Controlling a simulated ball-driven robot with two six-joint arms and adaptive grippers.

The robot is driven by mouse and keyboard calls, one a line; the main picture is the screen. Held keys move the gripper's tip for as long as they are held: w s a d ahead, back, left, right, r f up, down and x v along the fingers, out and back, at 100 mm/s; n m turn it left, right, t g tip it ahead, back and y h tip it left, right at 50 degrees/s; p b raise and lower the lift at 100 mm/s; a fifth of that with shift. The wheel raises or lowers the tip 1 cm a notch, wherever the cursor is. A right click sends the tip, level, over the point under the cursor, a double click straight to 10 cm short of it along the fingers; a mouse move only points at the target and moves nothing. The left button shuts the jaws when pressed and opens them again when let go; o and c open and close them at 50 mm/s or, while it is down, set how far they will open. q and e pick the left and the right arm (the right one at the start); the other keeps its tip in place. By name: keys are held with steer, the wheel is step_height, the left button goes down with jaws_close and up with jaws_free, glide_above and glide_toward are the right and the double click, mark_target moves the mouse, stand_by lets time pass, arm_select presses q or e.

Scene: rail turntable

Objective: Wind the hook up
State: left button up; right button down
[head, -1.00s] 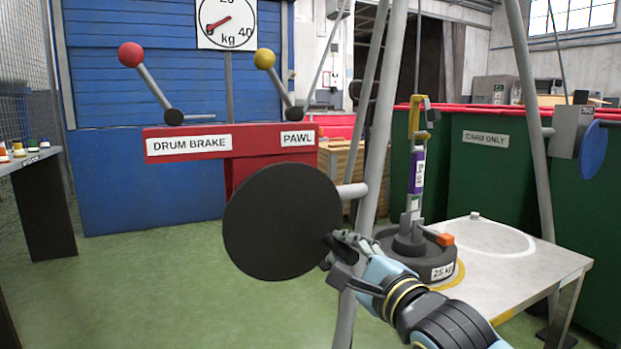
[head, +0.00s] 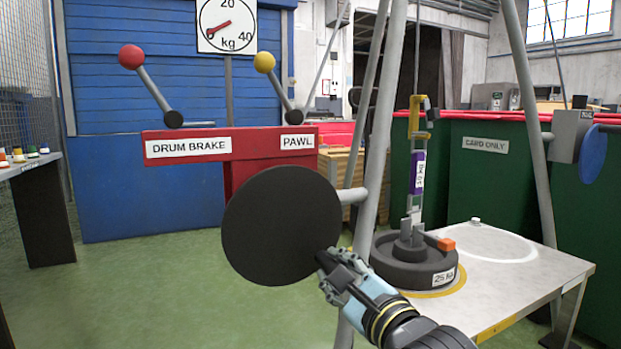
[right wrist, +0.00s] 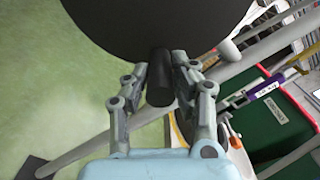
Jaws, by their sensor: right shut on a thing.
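The black crank disc (head: 281,225) faces me in the middle of the head view. My right gripper (head: 333,268) is shut on the disc's dark handle at its lower right rim. The right wrist view shows the dark handle (right wrist: 160,77) between both fingers, below the disc (right wrist: 165,25). The yellow hook (head: 420,104) hangs on a line at right, above a purple labelled piece (head: 417,172). This stands in line over a dark round weight (head: 412,268) marked about 25 kg. My left gripper is not in view.
A red beam carries the drum brake lever (head: 152,84) with a red knob and the pawl lever (head: 279,85) with a yellow knob. A kg dial (head: 227,24) hangs behind. Grey frame legs (head: 378,130) stand close right of the disc. The weight rests on a pale table (head: 510,262).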

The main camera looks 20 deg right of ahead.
steer(key=shift+a+f+m+p, duration=0.35)
steer(key=shift+a+f+m, duration=0.35)
steer(key=shift+m, duration=0.4)
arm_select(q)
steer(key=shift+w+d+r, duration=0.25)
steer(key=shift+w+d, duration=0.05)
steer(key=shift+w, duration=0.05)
arm_select(e)
steer(key=shift+a+f+m, duration=0.3)
steer(key=shift+a+m, duration=0.15)
steer(key=shift+m, duration=0.25)
steer(key=c, duration=0.9)
jaws_free()
steer(key=shift+a, duration=0.1)
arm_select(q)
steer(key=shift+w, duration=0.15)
arm_select(e)
steer(key=shift+r, duration=0.15)
steer(key=shift+s, duration=0.1)
arm_select(q)
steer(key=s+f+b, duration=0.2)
steer(key=b, duration=0.1)
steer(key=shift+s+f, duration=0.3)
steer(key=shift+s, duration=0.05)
arm_select(e)
steer(key=s, duration=0.7)
steer(key=shift+s, duration=0.4)
